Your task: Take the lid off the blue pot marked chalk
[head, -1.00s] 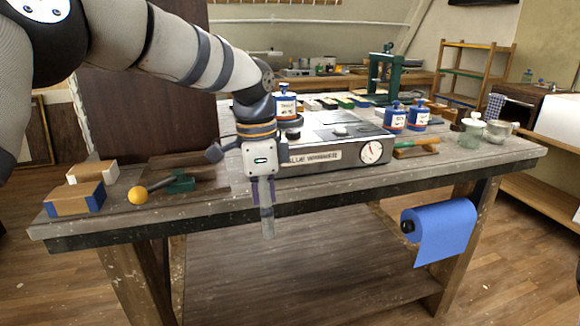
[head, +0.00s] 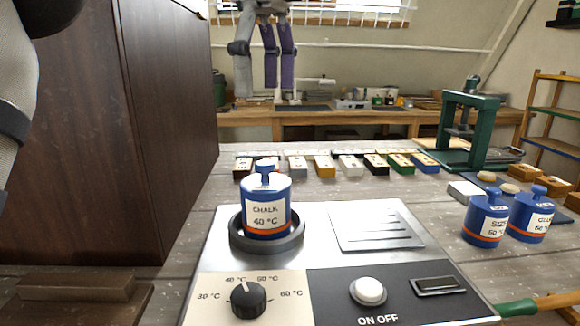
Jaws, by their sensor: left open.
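The blue pot marked CHALK 40 °C (head: 266,218) stands upright in a dark ring (head: 240,240) on the steel warmer (head: 310,222). Its blue lid (head: 265,181), with an upright knob, is on it. My left gripper (head: 266,88) hangs at the top of the view, fingers down and apart, empty. In the picture it is above the lid, with a clear gap to the knob. My right gripper is not in view.
Blue pots marked SIZE (head: 486,220) and GLUE (head: 530,218) stand to the right. A row of small coloured blocks (head: 350,165) lies behind the warmer. A dark wooden cabinet (head: 150,130) rises at left. A green press (head: 468,130) stands at back right.

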